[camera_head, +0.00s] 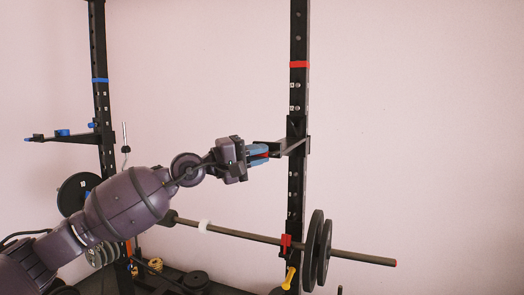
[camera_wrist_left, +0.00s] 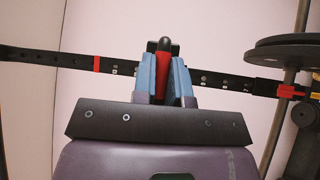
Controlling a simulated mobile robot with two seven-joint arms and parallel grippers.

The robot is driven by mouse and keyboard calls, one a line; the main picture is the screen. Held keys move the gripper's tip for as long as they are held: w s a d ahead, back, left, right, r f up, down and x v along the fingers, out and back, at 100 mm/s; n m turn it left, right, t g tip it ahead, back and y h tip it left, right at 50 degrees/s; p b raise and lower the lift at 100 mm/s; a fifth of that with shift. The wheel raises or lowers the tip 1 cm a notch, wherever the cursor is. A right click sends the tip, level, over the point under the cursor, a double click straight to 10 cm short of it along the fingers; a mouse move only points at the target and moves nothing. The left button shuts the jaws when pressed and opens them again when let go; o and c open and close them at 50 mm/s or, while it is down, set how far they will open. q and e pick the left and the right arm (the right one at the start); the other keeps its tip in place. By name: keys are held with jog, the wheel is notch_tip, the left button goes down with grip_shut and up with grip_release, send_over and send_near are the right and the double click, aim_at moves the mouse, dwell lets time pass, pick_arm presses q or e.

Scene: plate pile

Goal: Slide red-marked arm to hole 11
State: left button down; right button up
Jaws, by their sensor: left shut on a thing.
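The red-marked arm (camera_head: 293,146) juts from a bracket on the right black upright (camera_head: 297,175), between the red band (camera_head: 299,64) above and the barbell below. My left gripper (camera_head: 264,152) is shut on its outer end. In the left wrist view, the red strip of the arm (camera_wrist_left: 162,85) lies between the blue fingers of my left gripper (camera_wrist_left: 163,72). Holes and small white number labels run along the upright, too small to read surely. The fingers hide part of the arm. My right gripper is not in view.
A barbell (camera_head: 345,257) with black plates (camera_head: 313,250) crosses the right upright below my gripper, by a red holder (camera_head: 285,243). A blue-marked arm (camera_head: 62,136) sits on the left upright (camera_head: 101,98). Loose weights (camera_head: 195,281) lie low down. The wall behind is bare.

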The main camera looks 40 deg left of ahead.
pick_arm(q)
notch_tip(320, 180, down, 2)
jog(key=shift+f+b, duration=0.15)
jog(key=shift+b, duration=0.3)
jog(key=c, duration=1.2)
grip_release()
jog(key=shift+o, duration=0.2)
jog(key=shift+s, duration=0.1)
jog(key=v, duration=1)
jog(key=shift+s+a+b, duration=0.25)
jog(key=shift+s+b, duration=0.05)
jog(key=shift+b, duration=0.1)
jog(key=shift+f, duration=0.1)
